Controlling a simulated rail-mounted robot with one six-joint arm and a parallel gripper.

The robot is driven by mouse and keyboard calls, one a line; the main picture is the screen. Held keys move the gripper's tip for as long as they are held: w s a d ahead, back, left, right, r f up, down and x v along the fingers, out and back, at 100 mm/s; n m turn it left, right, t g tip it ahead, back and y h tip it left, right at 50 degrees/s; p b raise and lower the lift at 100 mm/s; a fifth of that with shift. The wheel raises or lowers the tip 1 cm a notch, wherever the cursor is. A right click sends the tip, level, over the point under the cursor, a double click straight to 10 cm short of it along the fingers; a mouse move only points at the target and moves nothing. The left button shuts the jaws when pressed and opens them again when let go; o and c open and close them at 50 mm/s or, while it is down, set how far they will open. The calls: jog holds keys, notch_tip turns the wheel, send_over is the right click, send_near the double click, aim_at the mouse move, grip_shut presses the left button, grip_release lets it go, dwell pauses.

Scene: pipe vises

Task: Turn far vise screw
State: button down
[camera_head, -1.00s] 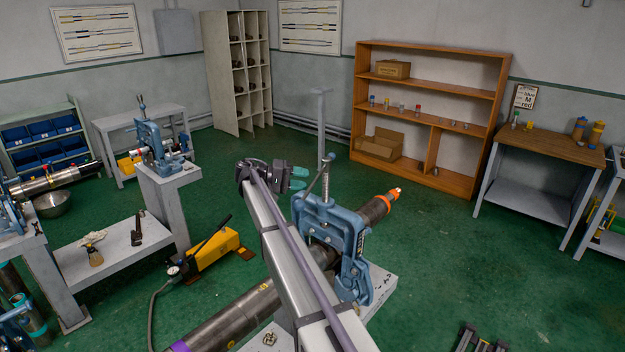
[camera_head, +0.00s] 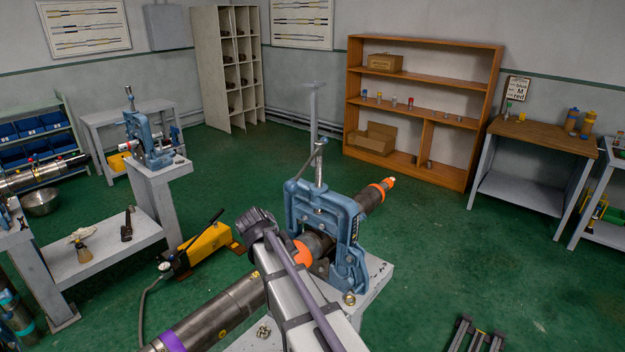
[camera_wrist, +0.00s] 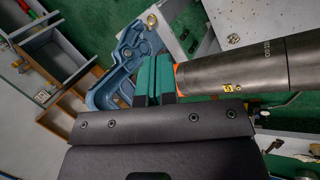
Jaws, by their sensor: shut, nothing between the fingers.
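A blue vise (camera_head: 345,213) stands on a grey stand in the middle of the head view. Its upright silver screw (camera_head: 319,168) rises from the top, with a crossing handle. It clamps a dark pipe with orange bands. A second blue vise (camera_head: 150,143) with its own screw (camera_head: 131,100) stands on a post at the back left. Which one counts as far is not clear. In the wrist view my gripper's teal fingers (camera_wrist: 155,62) are together and empty, in front of a blue vise (camera_wrist: 122,65) and beside the pipe (camera_wrist: 255,70). The head view hides the fingertips behind my wrist.
A yellow hydraulic pump (camera_head: 205,245) with a hose sits on the floor left of the middle stand. A long pipe (camera_head: 215,320) runs to the lower left. A grey bench (camera_head: 105,245) stands at left.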

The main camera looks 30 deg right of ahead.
jog(key=s+a+f+n+t+y, duration=0.1)
jog(key=s+a+f+y, duration=0.35)
jog(key=s, duration=0.45)
jog(key=w+d+r+n+t+y+p, duration=0.3)
jog(key=w+d+r+n+y+p, duration=0.25)
jog(key=w+d+r+y, duration=0.45)
jog(key=w+d+r+n+t+y+p, duration=0.1)
jog(key=w+d+r+n+t+p, duration=0.2)
jog(key=d+r, duration=0.6)
jog(key=w+d+r+n+t+y+p, duration=0.15)
jog(key=w+d+r+t, duration=0.35)
jog(key=d, duration=0.7)
jog(key=s+a+r+b+x, duration=0.1)
jog(key=b+x, duration=0.2)
jog(key=x, duration=1)
jog(key=shift+w+m, duration=0.15)
jog(key=shift+m, duration=0.25)
jog(key=shift+a, duration=0.15)
